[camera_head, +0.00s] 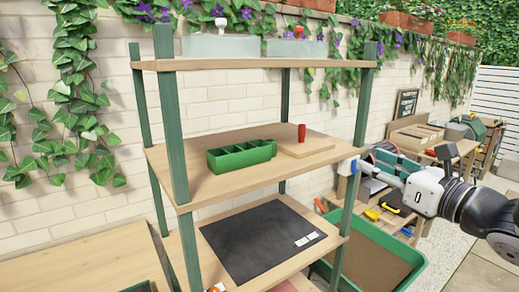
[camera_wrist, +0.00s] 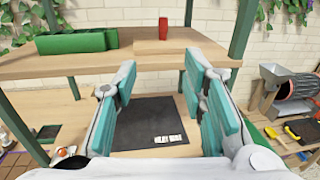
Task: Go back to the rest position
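My gripper (camera_wrist: 165,95) is open and empty in the wrist view, its teal-padded fingers spread wide apart. It points toward the shelf rack, with the middle shelf's front edge ahead of it and the lower shelf visible between the fingers. In the head view my arm comes in from the right, and the gripper (camera_head: 372,168) is beside the rack's right front post, partly hidden by it. I cannot tell from this view whether the gripper touches the post.
The middle shelf (camera_head: 166,165) holds a green divided tray (camera_head: 240,157) and a red object (camera_head: 301,133) on a wooden board (camera_head: 306,149). A black mat (camera_head: 258,240) with white cards lies on the lower shelf. A green bin (camera_head: 410,258) stands at the right below.

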